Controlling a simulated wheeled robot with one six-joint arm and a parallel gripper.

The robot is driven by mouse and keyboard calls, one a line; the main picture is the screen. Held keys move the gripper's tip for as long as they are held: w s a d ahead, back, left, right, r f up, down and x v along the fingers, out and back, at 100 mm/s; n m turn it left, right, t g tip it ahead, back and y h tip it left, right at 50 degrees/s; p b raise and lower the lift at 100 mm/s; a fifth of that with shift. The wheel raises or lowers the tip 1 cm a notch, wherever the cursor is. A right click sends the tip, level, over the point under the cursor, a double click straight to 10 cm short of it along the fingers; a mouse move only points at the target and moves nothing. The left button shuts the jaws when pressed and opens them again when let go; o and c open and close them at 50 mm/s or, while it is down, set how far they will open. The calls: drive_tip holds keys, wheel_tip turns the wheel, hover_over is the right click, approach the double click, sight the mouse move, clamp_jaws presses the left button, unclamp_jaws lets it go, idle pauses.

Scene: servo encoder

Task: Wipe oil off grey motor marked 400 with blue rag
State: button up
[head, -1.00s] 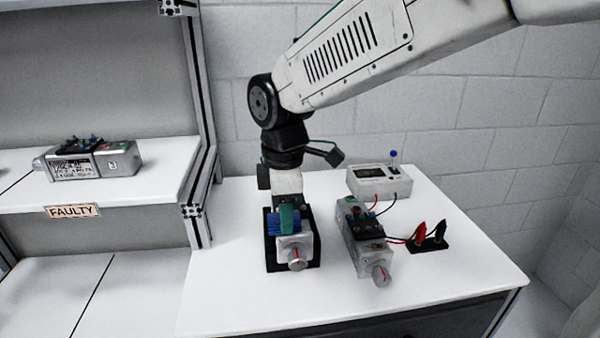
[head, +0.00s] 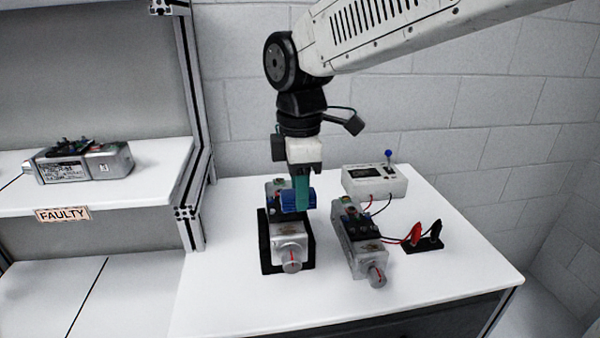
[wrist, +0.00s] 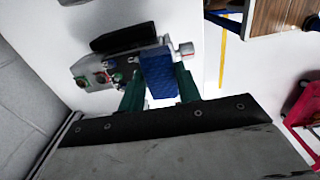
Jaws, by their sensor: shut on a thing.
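My gripper (head: 302,208) is shut on the blue rag (head: 291,200), just above a grey motor (head: 290,240). The motor lies in a black cradle (head: 266,262), its silver shaft with a red mark facing front. In the wrist view the rag (wrist: 158,76) sits between the green fingers and covers part of the motor (wrist: 115,72). I cannot tell whether the rag touches the motor. A second grey motor (head: 360,248) lies to the right, wired up. No 400 mark is legible and I cannot make out any oil.
A white meter box (head: 375,182) stands behind the second motor. A black stand (head: 425,245) with red and black clips is at its right. A shelf on the left, labelled FAULTY (head: 62,214), holds another motor (head: 83,163). The table's front left is clear.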

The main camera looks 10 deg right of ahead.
drive_tip(key=shift+r, duration=1.35)
